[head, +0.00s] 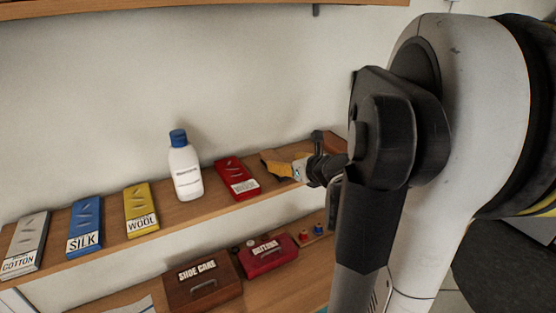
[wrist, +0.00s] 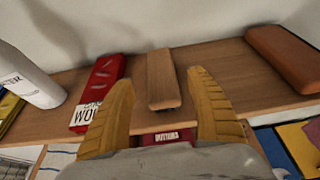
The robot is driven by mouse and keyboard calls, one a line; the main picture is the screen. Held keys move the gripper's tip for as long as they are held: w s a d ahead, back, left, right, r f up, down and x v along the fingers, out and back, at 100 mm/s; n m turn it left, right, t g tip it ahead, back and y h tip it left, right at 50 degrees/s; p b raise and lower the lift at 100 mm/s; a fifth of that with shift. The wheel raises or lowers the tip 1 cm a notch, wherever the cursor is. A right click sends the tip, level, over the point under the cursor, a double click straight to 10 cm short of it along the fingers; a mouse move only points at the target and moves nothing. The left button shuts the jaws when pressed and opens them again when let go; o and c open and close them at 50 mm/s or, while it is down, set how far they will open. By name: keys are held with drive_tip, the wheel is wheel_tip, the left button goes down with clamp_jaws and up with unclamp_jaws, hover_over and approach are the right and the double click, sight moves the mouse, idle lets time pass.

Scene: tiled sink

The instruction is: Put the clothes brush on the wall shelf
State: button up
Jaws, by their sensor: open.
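My gripper (head: 274,164) is over the middle wall shelf (head: 100,238), right of a red packet. In the wrist view its two yellow fingers (wrist: 161,80) are open and apart. Between them lies a long, plain wooden piece (wrist: 163,82), which looks like the clothes brush. It appears to rest flat on the shelf top, pointing towards the wall, with a gap to each finger.
A red packet (head: 237,178) and a white bottle (head: 185,170) stand left of my gripper. A brown block (wrist: 285,58) lies to the right in the wrist view. A shoe care box (head: 203,284) and red buttons box (head: 268,254) sit below. Another shelf (head: 150,10) runs above.

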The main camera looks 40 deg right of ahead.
drive_tip(key=v, duration=0.5)
drive_tip(key=w+a+r+m+t+h, duration=0.1)
drive_tip(key=w+a+r+m+h, duration=0.2)
drive_tip(key=r+m, duration=0.5)
drive_tip(key=a+r+m+t+h, duration=0.2)
drive_tip(key=a+r+m, duration=0.35)
drive_tip(key=m, duration=0.45)
drive_tip(key=s+a+f+m+g+y, duration=0.2)
drive_tip(key=s+a+f+m+g, duration=0.1)
drive_tip(key=s+a+f+m, duration=0.1)
drive_tip(key=s+a+f+m+g+y, duration=0.3)
drive_tip(key=a+f+m, duration=0.3)
drive_tip(key=a, duration=0.5)
drive_tip(key=s+a+f+m+g+y, duration=0.3)
drive_tip(key=s+a+f+m, duration=0.2)
drive_tip(key=a+f, duration=0.2)
drive_tip(key=shift+s+a+f, duration=0.2)
drive_tip(key=shift+a+f, duration=0.2)
drive_tip(key=shift+a, duration=0.35)
